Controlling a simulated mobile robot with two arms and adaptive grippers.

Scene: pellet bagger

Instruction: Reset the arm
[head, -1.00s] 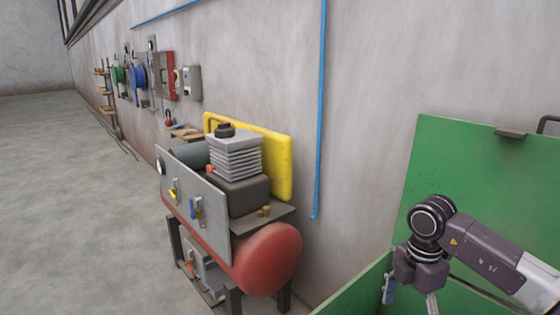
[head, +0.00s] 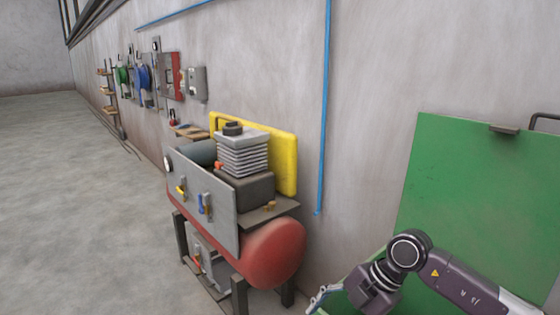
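My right arm comes in from the lower right of the head view, with its dark wrist bent down to the left. Part of my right gripper (head: 321,298) shows as a thin pale piece at the bottom edge, left of the wrist. The rest of it is cut off or hidden, so I cannot tell whether it is open or shut. My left arm and gripper are not in view.
A green open-lidded box (head: 455,190) stands behind my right arm. A red-tank compressor (head: 275,255) with a grey panel and yellow guard stands left of the wrist. A blue pipe (head: 325,120) runs down the wall. The floor (head: 75,200) at left is clear.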

